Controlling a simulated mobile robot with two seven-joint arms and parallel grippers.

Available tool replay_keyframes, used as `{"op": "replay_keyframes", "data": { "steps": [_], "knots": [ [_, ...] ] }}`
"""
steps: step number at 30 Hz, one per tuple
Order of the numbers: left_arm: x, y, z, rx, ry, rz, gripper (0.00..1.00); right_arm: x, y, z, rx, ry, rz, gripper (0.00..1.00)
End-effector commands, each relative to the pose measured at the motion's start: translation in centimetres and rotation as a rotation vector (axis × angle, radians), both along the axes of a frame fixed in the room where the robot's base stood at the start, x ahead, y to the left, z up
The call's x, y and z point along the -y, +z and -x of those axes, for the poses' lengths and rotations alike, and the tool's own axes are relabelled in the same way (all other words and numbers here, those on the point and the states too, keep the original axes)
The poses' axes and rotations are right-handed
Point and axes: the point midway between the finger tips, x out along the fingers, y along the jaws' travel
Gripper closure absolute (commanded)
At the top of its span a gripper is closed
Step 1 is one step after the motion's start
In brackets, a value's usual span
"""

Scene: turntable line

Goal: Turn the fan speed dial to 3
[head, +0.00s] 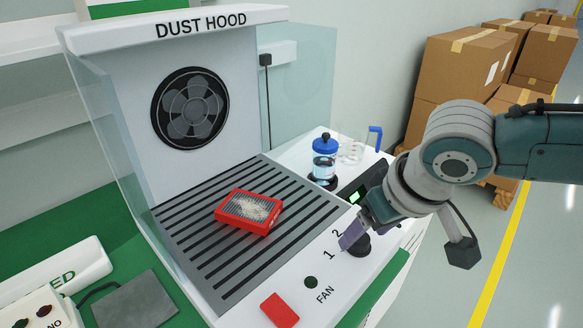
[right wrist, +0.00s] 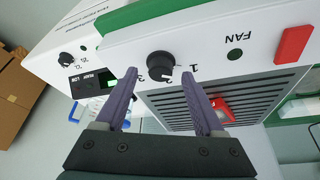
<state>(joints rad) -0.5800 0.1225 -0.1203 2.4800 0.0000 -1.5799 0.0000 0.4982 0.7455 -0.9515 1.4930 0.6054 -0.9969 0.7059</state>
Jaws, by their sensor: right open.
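The black round fan speed dial (head: 359,246) is on the white front panel below the dust hood, partly hidden by my right gripper in the head view. In the right wrist view the dial (right wrist: 159,65) shows whole, with the numbers 1, 2 and 3 around it. A white mark shows on the dial's edge on the side of the numbers; I cannot tell exactly which number it points at. My right gripper (head: 358,231) is open with its fingers at the dial. My left gripper is out of view.
A red block (head: 280,310) and a small dark green lamp (head: 311,282) sit on the panel by the FAN label. A red framed filter (head: 249,211) lies on the slotted grille. A blue-lidded bottle (head: 324,160) and a beaker (head: 352,152) stand behind my right arm.

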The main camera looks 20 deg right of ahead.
Motion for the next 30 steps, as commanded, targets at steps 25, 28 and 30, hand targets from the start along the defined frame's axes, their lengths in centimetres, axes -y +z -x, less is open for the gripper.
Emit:
{"op": "replay_keyframes", "data": {
  "steps": [25, 28, 30],
  "knots": [
    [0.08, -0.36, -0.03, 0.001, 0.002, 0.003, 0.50, -0.05, -1.08, -0.46, 0.000, 0.001, -0.001, 0.74],
    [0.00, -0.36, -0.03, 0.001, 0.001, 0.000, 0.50, -0.06, -1.08, -0.46, 0.000, 0.001, -0.001, 0.86],
    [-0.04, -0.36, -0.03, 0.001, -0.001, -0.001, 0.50, -0.06, -1.08, -0.46, 0.000, 0.001, -0.001, 0.94]
  ]
}}
